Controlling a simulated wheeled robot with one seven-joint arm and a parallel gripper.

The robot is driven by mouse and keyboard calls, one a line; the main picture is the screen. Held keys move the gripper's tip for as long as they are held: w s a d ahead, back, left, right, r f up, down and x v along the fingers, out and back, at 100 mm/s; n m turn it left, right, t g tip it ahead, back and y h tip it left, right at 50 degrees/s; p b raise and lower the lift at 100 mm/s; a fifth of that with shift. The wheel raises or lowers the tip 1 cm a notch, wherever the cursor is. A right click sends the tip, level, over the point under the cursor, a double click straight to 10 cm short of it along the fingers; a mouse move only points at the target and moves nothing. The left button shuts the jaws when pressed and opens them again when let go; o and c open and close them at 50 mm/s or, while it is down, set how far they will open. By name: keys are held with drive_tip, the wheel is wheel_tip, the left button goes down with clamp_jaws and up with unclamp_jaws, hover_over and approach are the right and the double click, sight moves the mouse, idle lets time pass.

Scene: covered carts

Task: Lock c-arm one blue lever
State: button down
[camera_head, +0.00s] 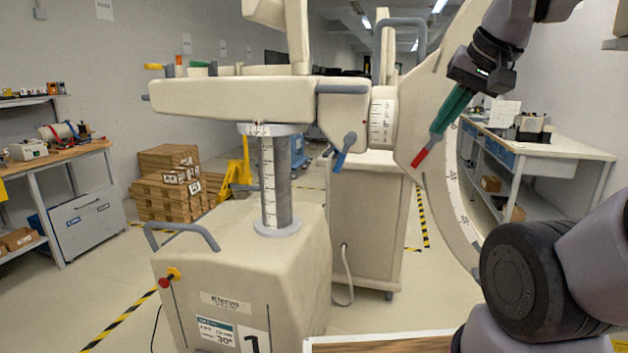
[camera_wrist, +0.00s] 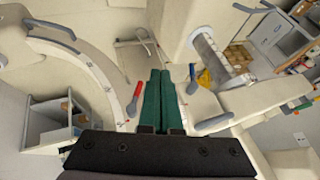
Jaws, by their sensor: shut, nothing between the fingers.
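The c-arm marked "1" (camera_head: 230,285) stands in the middle of the head view. Its blue lever (camera_head: 344,152) hangs tilted below the joint at the right end of the horizontal arm. A small blue piece that looks like this lever shows right of the fingers in the wrist view (camera_wrist: 192,73). A red lever (camera_head: 418,157) sits near the curved arm, and left of the fingers in the wrist view (camera_wrist: 134,98). My gripper (camera_head: 437,130) has green fingers, shut and empty, up and right of the blue lever and apart from it; its fingertips show in the wrist view (camera_wrist: 160,72).
The large curved arm (camera_head: 455,190) arcs close beside my gripper. A grey-blue handle (camera_head: 402,24) rises above the joint. A beige cabinet (camera_head: 370,220) stands behind the column. A white workbench (camera_head: 540,147) is at right, cardboard boxes (camera_head: 168,180) at back left.

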drive_tip(key=w+a+f+n+g+y, duration=0.2)
drive_tip(key=w+a+f+g+y, duration=0.15)
drive_tip(key=f+g, duration=0.4)
drive_tip(key=m+t+y, duration=0.5)
drive_tip(key=t+y, duration=0.7)
drive_tip(key=y, duration=0.2)
approach(340, 168)
drive_tip(key=x, duration=0.6)
drive_tip(key=shift+w+r, duration=0.3)
drive_tip(key=shift+r, duration=0.15)
drive_tip(key=shift+w+a, duration=0.2)
drive_tip(key=shift+a, duration=0.6)
